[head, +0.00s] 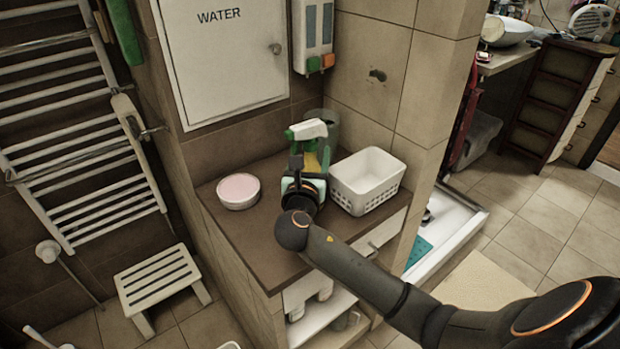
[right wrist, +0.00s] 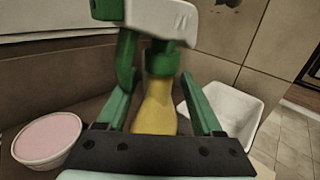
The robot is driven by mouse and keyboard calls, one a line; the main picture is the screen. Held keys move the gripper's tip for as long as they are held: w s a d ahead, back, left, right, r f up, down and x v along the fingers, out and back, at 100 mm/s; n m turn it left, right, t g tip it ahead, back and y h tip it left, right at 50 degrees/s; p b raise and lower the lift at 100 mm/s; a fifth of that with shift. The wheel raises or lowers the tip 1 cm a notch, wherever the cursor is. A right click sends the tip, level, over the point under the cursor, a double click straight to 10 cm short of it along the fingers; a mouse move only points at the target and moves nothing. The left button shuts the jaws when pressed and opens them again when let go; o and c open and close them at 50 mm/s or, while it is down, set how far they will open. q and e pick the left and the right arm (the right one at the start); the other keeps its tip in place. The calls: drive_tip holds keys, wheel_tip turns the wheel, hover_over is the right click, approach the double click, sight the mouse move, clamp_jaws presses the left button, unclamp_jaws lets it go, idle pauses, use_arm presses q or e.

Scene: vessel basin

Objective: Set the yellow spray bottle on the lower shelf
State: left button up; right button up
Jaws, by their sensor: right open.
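The yellow spray bottle (head: 311,162) stands on the brown counter (head: 262,240), with a white and green spray head. In the right wrist view the bottle's yellow body (right wrist: 156,108) is between the two green fingers, and its head rises above them. My right gripper (head: 306,174) is open around the bottle, with gaps beside the body in the wrist view. The gripper hides the bottle's lower part in the head view. The lower shelf (head: 322,318) is a white board below the counter, partly hidden by my right arm. My left gripper is out of view.
A white basket (head: 370,178) stands right of the bottle, and a bowl with pink contents (head: 238,190) stands left. A clear greenish vessel (head: 332,128) is behind the bottle. White items (head: 297,309) show around the lower shelf. A white stool (head: 160,281) stands on the floor.

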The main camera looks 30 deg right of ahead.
clamp_jaws()
idle(0.4)
idle(0.9)
